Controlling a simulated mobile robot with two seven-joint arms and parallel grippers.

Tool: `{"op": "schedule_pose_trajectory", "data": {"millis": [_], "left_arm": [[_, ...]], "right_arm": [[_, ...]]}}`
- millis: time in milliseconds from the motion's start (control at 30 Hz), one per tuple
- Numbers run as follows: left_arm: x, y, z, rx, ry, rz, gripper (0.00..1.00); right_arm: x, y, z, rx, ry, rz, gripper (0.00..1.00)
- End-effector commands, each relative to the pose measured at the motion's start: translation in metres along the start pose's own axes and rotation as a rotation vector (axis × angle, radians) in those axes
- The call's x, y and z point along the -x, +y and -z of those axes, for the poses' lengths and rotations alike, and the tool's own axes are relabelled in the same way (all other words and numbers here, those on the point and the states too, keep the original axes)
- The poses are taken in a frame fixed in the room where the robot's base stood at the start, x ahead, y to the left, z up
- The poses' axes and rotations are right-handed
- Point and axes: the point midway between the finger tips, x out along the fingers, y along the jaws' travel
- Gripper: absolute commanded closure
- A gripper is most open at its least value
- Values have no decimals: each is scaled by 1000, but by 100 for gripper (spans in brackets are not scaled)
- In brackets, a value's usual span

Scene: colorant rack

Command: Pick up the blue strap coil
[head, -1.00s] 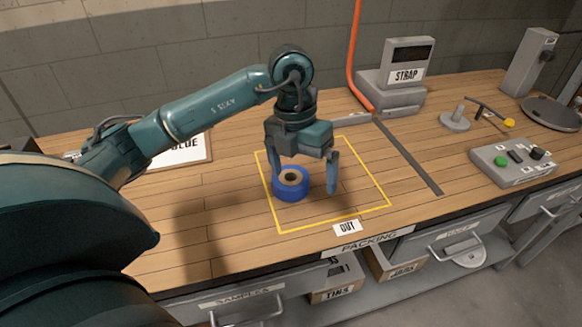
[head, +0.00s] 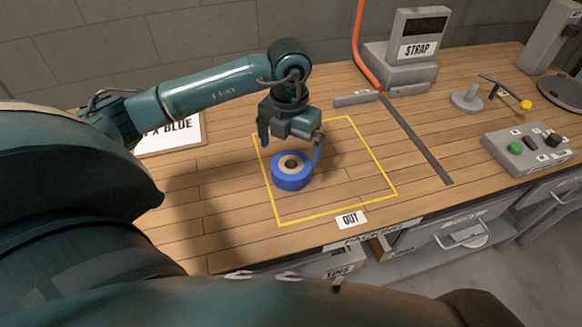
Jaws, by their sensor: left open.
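The blue strap coil (head: 291,181) lies flat on the wooden bench, inside the left part of the yellow-outlined square. It is a blue ring with a tan core and a dark central hole. My left gripper (head: 291,155) is open and empty. Its fingers are spread, one up and left of the coil, the other close to its right edge in the picture. The palm is above and behind the coil. I cannot tell whether the right finger touches it. My right gripper is not in view.
An OUT label (head: 350,219) sits at the square's front edge. A grey STRAP machine (head: 402,73) with an orange hose (head: 358,45) stands behind. A button box (head: 527,150) is at the right. The right part of the square is clear.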

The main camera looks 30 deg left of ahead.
Motion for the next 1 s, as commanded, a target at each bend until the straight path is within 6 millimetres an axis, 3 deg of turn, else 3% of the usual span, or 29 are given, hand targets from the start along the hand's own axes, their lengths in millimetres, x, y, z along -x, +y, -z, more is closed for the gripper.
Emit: {"op": "schedule_pose_trajectory", "data": {"millis": [400, 667, 1000], "left_arm": [[-50, -6, 4, -1, 3, 1, 0], [-53, -6, 4, -2, 1, 1, 0], [-52, -6, 4, -1, 1, 1, 27]], "right_arm": [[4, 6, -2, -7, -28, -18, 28], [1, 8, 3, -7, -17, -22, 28], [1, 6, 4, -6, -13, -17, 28]]}}
